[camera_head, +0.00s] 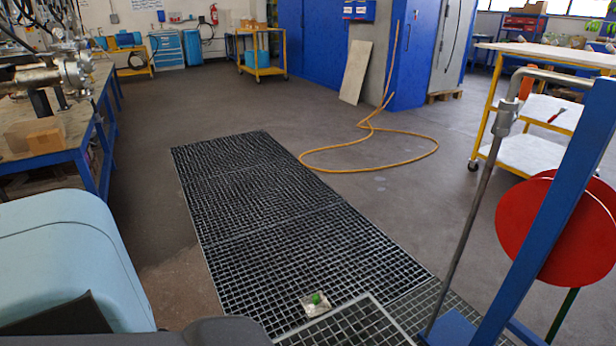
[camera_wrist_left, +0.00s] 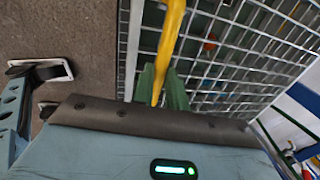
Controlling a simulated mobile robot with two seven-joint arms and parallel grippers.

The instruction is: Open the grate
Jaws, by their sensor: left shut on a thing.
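A long metal floor grate (camera_head: 250,215) in several panels runs away from me across the head view. At the bottom, a separate framed panel (camera_head: 352,327) overlaps the floor panels and seems raised; I cannot tell how far. In the left wrist view a grate (camera_wrist_left: 225,65) with a pale frame fills the upper right, seen at a slant. My left gripper (camera_wrist_left: 163,88) has green fingers shut on a yellow bar (camera_wrist_left: 172,30) beside the grate's frame. The bar's far end is out of view. My left gripper is hidden in the head view, and my right gripper is in neither view.
A small plate with a green knob (camera_head: 316,299) lies on the grate. A blue post (camera_head: 553,210), a red disc (camera_head: 525,215) and a grey pipe (camera_head: 470,220) stand at right. A yellow hose (camera_head: 375,165) lies beyond. A workbench (camera_head: 90,130) is at left. Floor left of the grate is clear.

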